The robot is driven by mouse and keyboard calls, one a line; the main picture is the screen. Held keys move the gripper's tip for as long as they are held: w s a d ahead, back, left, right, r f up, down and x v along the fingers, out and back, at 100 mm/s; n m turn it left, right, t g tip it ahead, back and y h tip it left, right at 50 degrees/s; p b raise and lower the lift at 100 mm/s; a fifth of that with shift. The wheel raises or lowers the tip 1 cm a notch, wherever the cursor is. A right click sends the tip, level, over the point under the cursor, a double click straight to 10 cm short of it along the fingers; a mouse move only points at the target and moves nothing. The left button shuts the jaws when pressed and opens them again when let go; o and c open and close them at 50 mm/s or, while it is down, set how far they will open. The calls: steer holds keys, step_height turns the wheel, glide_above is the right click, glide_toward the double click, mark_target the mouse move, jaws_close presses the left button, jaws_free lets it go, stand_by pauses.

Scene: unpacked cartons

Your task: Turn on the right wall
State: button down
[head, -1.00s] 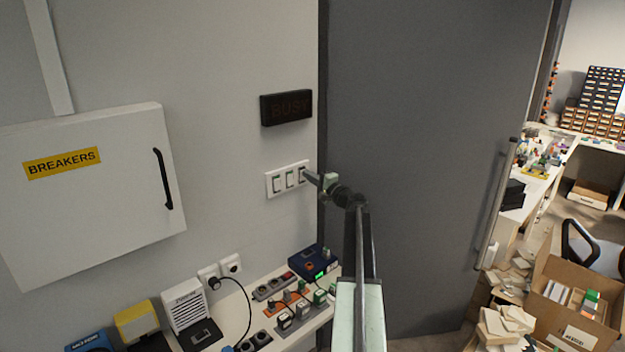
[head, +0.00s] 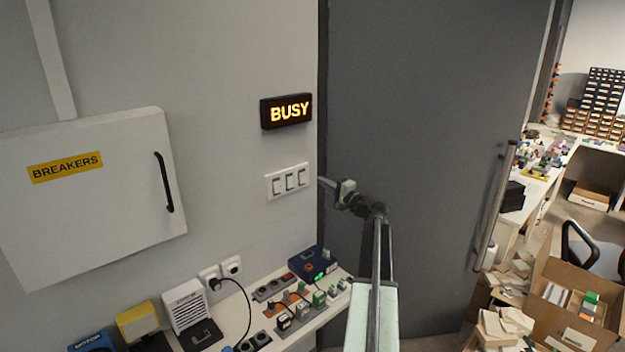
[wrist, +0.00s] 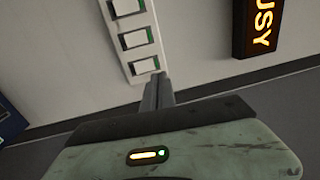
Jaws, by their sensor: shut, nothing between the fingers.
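A white wall plate with three rocker switches (head: 288,181) is on the grey wall below the sign. The right rocker (head: 302,178) is the one nearest the door edge. The plate also shows in the wrist view (wrist: 135,40), with its near end just beyond my fingers. My gripper (head: 322,182) is shut and empty, just right of the plate and apart from it in the head view. The BUSY sign (head: 287,111) above the plate is lit in yellow letters. It also shows lit in the wrist view (wrist: 259,25).
A grey door (head: 430,150) with a long handle (head: 494,208) stands to the right. A white breaker box (head: 95,220) is on the wall at left. A bench with sockets and plugs (head: 240,308) runs below. Cartons (head: 575,300) stand at lower right.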

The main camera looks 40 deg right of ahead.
steer(key=s, duration=0.5)
steer(key=shift+s+a+r, duration=0.2)
steer(key=shift+a+r, duration=0.05)
steer(key=shift+r, duration=0.1)
